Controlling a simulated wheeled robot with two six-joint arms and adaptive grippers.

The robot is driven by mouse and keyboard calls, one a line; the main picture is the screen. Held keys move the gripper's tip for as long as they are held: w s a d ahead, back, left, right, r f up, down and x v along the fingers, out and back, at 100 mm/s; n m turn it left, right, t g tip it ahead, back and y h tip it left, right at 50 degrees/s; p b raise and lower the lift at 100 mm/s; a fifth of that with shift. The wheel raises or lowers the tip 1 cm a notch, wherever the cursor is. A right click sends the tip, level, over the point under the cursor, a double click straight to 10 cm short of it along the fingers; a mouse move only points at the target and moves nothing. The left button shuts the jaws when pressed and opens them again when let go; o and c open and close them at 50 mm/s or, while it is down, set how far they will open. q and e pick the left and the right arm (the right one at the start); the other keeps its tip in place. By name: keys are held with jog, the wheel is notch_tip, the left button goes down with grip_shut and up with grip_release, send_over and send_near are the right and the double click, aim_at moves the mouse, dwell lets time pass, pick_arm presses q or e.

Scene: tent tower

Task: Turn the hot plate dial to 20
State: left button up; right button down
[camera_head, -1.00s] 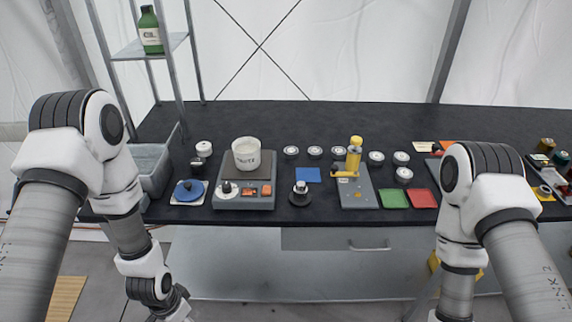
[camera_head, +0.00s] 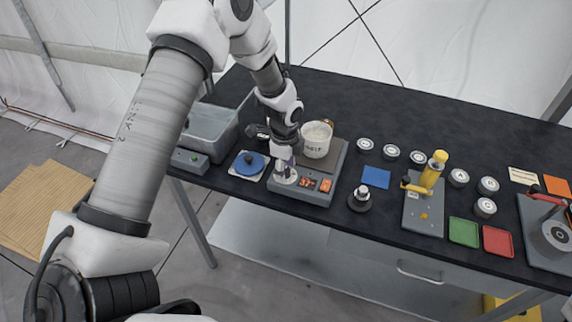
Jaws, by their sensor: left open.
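The hot plate (camera_head: 318,197) is a grey box near the front edge of the black bench. A white pot (camera_head: 316,140) stands on its dark top. Its front panel carries a round white dial (camera_head: 286,176) at the left and orange-lit displays (camera_head: 307,183) to the right. My left gripper (camera_head: 284,168) points down right at the dial, open, and its fingers partly cover the knob. I cannot tell whether the fingers touch it. The dial setting cannot be read. My right gripper is out of view.
A blue disc (camera_head: 250,162) on a white pad lies left of the hot plate, beside a grey basin (camera_head: 211,130). A dark knobbed object (camera_head: 360,199) and a blue square (camera_head: 376,177) lie to the right. A yellow-handled press (camera_head: 425,216) stands further right.

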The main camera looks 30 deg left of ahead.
pick_arm(q)
jog(key=shift+s+a, duration=0.15)
jog(key=shift+r, duration=0.1)
grip_shut()
jog(key=shift+n, duration=0.3)
jog(key=n, duration=0.5)
jog(key=shift+s+p, duration=0.1)
jog(key=shift+p, duration=0.2)
jog(key=n, duration=0.6)
jog(key=shift+d, duration=0.2)
jog(key=shift+n, duration=0.3)
jog(key=shift+s, duration=0.1)
